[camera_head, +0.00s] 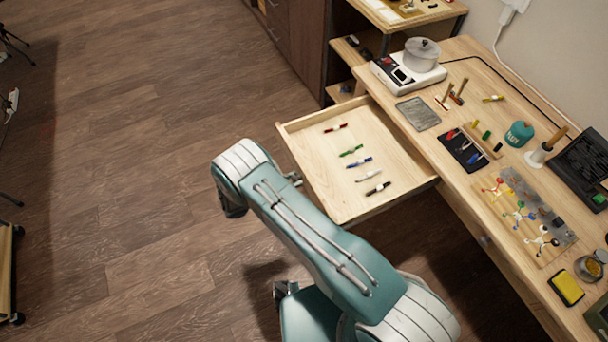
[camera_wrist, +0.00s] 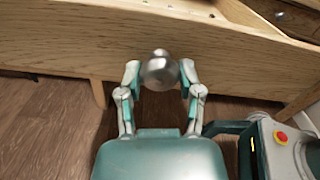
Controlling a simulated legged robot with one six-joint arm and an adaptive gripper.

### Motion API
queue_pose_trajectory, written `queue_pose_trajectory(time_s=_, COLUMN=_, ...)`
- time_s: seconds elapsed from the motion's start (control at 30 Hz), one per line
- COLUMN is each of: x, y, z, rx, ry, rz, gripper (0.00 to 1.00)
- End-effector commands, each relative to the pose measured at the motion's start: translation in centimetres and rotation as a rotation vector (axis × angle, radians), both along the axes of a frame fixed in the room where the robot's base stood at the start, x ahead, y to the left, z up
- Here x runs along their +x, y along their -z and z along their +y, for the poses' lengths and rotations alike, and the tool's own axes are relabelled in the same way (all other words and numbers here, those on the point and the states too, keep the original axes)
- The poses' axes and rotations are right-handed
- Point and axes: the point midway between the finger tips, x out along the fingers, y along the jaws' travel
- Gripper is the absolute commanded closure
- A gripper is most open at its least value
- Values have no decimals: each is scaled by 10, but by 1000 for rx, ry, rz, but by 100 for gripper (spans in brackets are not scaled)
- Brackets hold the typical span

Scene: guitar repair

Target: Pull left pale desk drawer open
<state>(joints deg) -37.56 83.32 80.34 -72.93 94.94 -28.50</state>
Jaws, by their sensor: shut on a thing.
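The left pale desk drawer (camera_head: 318,175) is pulled well out from the desk in the head view, with its inside showing. Several coloured pens or small tools lie in a row in it. In the wrist view the drawer's front panel (camera_wrist: 225,42) runs across the upper part. Its round metal knob (camera_wrist: 160,72) sits between the fingers of my gripper (camera_wrist: 160,78), which is shut on it. In the head view my arm reaches up to the drawer's front; the fingers are mostly hidden there behind the arm.
The desk top (camera_head: 455,150) holds a scale with a pot (camera_head: 422,54), a dark tool mat (camera_head: 466,148), a teal jar (camera_head: 519,134) and a yellow sponge (camera_head: 566,287). A dark cabinet (camera_head: 300,45) stands behind.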

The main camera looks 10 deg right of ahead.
Motion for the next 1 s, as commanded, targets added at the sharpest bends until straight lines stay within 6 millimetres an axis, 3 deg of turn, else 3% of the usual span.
queue_pose_trajectory(time_s=0.47, x=2, y=-1, z=6, rx=7, ry=-10, rz=-5, gripper=100)
queue_pose_trajectory(time_s=0.5, x=2, y=-1, z=6, rx=7, ry=-9, rz=-5, gripper=35)
queue_pose_trajectory(time_s=0.53, x=2, y=-1, z=6, rx=7, ry=-9, rz=-5, gripper=22)
queue_pose_trajectory(time_s=0.57, x=2, y=-1, z=6, rx=6, ry=-8, rz=-5, gripper=18)
queue_pose_trajectory(time_s=1.0, x=-1, y=-1, z=8, rx=4, ry=-6, rz=-3, gripper=18)
